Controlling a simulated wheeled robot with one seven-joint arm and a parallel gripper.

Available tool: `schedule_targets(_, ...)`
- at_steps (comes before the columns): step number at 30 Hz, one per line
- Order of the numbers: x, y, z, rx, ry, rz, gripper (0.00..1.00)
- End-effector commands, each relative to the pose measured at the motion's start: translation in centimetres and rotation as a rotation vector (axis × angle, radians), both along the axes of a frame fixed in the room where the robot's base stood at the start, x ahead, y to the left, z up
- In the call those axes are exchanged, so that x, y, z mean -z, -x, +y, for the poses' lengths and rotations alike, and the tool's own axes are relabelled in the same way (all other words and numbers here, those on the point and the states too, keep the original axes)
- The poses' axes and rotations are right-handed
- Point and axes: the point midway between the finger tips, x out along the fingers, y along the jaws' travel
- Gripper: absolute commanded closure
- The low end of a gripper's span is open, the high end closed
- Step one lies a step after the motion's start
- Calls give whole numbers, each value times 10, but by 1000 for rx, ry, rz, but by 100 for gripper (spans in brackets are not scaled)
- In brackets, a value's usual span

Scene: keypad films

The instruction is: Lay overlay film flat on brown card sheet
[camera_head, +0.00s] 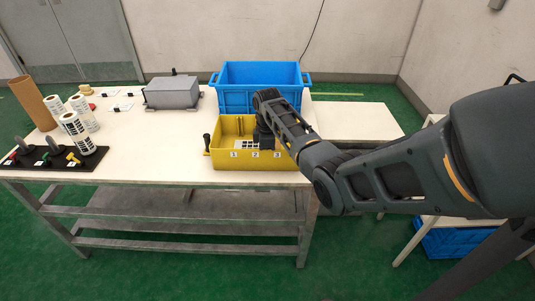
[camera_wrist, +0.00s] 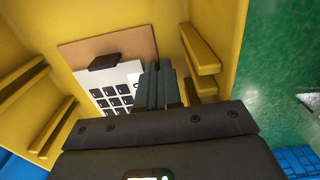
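The overlay film (camera_wrist: 115,93), white with rows of black key squares, is inside the yellow bin (camera_head: 230,163); it also shows in the head view (camera_head: 246,145). The brown card sheet (camera_wrist: 135,47) is behind it, its upper strip bare. The film covers the card's lower part; I cannot tell if it lies fully flat. My gripper (camera_wrist: 158,85) points down into the bin, its fingers close together at the film's right edge. It looks shut on that edge, though the contact is partly hidden. A dark block (camera_wrist: 103,62) sits at the film's top edge.
The bin's yellow walls and inner ledges (camera_wrist: 200,50) stand close around my gripper. A blue crate (camera_head: 235,98) is directly behind the bin. A grey box (camera_head: 172,94) and white rolls (camera_head: 78,133) stand farther left. The table's front middle is clear.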

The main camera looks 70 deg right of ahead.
Motion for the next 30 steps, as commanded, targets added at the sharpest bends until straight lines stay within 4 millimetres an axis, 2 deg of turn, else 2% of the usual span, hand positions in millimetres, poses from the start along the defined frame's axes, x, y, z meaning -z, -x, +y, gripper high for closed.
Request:
schedule_targets(1, 5, 1, 1, 1, -2, 3, 100)
schedule_targets(10, 7, 2, 2, 1, -4, 5, 100)
schedule_targets(12, 8, 3, 3, 1, -4, 5, 90)
schedule_targets(20, 9, 4, 3, 1, -7, 7, 66)
schedule_targets(27, 9, 4, 4, 1, -6, 8, 66)
schedule_targets(30, 3, 3, 3, 1, -6, 7, 66)
